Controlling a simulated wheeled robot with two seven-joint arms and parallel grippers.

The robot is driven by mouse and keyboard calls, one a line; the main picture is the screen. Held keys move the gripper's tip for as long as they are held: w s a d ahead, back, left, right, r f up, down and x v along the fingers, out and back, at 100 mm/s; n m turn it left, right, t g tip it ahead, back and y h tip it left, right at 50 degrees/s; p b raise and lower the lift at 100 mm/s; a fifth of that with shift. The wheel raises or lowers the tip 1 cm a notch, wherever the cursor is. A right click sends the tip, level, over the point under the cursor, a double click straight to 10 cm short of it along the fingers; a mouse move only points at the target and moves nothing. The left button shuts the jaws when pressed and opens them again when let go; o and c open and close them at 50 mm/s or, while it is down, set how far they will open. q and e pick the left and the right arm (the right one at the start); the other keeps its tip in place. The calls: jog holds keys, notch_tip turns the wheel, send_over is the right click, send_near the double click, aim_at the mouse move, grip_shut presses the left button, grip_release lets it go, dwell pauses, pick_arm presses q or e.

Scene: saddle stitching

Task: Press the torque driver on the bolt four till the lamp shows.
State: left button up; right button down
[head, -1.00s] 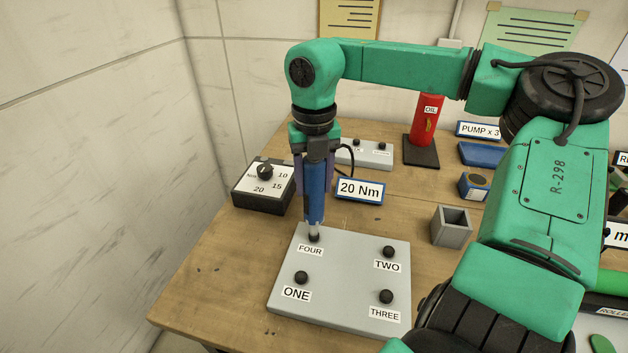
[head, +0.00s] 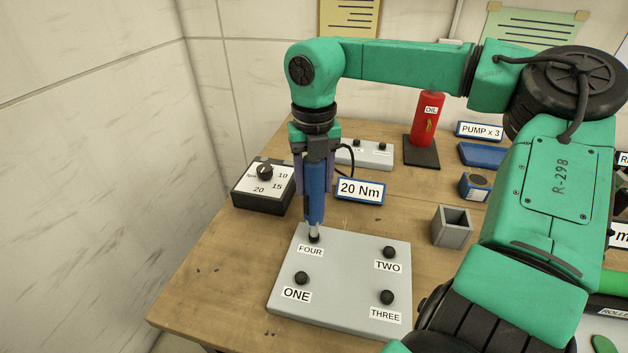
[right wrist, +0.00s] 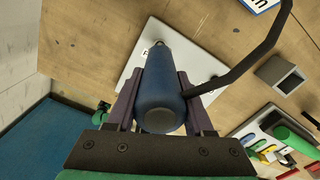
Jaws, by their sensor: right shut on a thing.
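The torque driver (head: 314,193) is blue with a bare metal shaft and stands upright. My right gripper (head: 315,180) is shut on it; the grip also shows in the right wrist view (right wrist: 160,100). The driver's tip is at bolt four (head: 314,238), a dark knob by the FOUR label at the plate's far left; I cannot tell how firmly it presses. The grey plate (head: 345,262) also bears bolt one (head: 301,278), bolt two (head: 389,252) and bolt three (head: 387,297). I make out no lit lamp. My left gripper is out of view.
A dial box (head: 263,188) marked 10, 15 and 20 stands left of the driver, and a 20 Nm sign (head: 360,191) right of it. A grey open box (head: 452,227) stands right of the plate. A red oil container (head: 426,127) is farther back.

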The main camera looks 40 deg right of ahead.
notch_tip(320, 180, up, 6)
jog(key=p, duration=0.4)
jog(key=shift+r, duration=0.1)
jog(key=shift+w, duration=0.1)
dwell(0.4)
